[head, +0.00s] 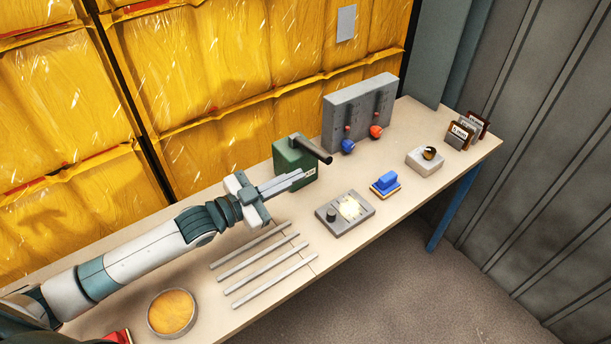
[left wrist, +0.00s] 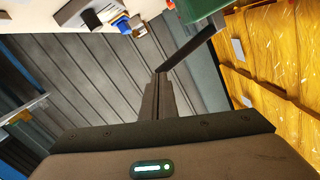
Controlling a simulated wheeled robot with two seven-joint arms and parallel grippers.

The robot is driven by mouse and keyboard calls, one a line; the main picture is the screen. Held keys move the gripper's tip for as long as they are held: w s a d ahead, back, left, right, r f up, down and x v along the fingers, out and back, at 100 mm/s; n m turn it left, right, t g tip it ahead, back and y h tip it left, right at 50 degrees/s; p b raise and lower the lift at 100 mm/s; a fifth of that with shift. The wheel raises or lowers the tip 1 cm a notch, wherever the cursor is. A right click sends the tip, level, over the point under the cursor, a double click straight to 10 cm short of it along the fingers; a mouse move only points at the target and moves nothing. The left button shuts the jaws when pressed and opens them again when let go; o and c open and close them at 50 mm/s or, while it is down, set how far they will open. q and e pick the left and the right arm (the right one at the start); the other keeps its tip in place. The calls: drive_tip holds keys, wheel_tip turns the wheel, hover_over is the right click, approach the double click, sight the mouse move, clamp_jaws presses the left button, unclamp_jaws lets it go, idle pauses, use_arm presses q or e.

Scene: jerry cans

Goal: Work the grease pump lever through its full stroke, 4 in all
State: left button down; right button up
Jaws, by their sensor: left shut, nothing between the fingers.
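The grease pump is a green box (head: 290,163) on the table, with a black lever (head: 312,149) at its top that points right and slightly down. My left gripper (head: 302,177) is shut and empty. In the head view its fingertips overlap the lower front of the box, below the lever. In the left wrist view the closed fingers (left wrist: 160,95) point toward the outer end of the black lever (left wrist: 192,46), and the green box (left wrist: 196,9) is at the top edge. I cannot tell whether the fingertips touch the lever. My right gripper is not in view.
A grey panel (head: 358,108) with blue and red knobs stands right of the pump. A grey control box (head: 340,222), a blue block (head: 386,181) and a white box (head: 424,163) sit nearer the front edge. Several grey rods (head: 262,268) and a round dish (head: 171,312) lie below my arm.

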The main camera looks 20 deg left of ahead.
use_arm(q)
drive_tip(key=shift+b+v, duration=0.45)
drive_tip(key=shift+v, duration=1.55)
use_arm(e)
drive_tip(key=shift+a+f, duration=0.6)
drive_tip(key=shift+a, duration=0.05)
use_arm(q)
drive_tip(key=shift+d+r, duration=0.1)
drive_tip(key=shift+r, duration=0.05)
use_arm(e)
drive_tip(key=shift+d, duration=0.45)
